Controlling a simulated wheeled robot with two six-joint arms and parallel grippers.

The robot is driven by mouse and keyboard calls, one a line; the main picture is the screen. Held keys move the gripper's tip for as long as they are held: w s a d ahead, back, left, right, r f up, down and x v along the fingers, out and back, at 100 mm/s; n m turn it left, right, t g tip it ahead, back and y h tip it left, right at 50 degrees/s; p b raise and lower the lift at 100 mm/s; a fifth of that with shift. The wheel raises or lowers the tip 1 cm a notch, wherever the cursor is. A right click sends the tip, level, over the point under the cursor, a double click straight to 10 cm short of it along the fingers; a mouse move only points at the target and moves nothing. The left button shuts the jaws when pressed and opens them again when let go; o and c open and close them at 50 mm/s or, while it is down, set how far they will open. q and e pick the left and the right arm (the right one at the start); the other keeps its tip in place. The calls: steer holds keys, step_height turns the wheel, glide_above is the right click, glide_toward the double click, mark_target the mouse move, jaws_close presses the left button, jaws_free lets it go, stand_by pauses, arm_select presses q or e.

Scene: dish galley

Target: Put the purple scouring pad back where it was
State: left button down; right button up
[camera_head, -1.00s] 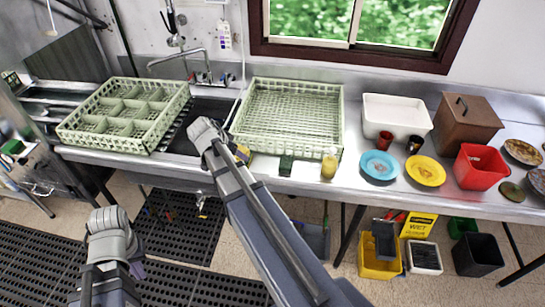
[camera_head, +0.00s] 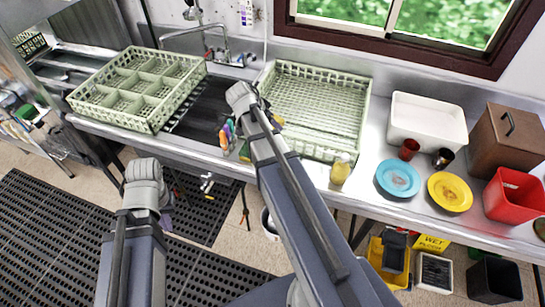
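A small purple piece, seemingly the purple scouring pad (camera_head: 166,221), shows beside my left wrist, low in front of the counter. It stays with my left gripper (camera_head: 160,212) across the frames, so the gripper appears shut on it. The wrist hides the fingers and most of the pad. My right arm reaches over the counter between the sink and the right rack. Its gripper is hidden behind its wrist, and its state does not show. Colourful handles (camera_head: 228,134) show just left of that arm at the counter's front.
A divided rack (camera_head: 140,85) stands left of the dark sink (camera_head: 200,115), and an open rack (camera_head: 318,105) right of it. A yellow bottle (camera_head: 340,169), blue plate (camera_head: 398,179), yellow plate (camera_head: 450,192) and white tub (camera_head: 428,120) stand further right. A yellow bucket (camera_head: 388,265) is below.

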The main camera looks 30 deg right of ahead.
step_height(320, 180, down, 18)
steer(key=b, duration=1.7)
steer(key=shift+r, duration=0.15)
steer(key=shift+f, duration=0.2)
steer(key=o, duration=1.2)
steer(key=shift+r, duration=0.1)
steer(key=p+v, duration=1)
steer(key=v, duration=0.2)
steer(key=shift+r, duration=0.1)
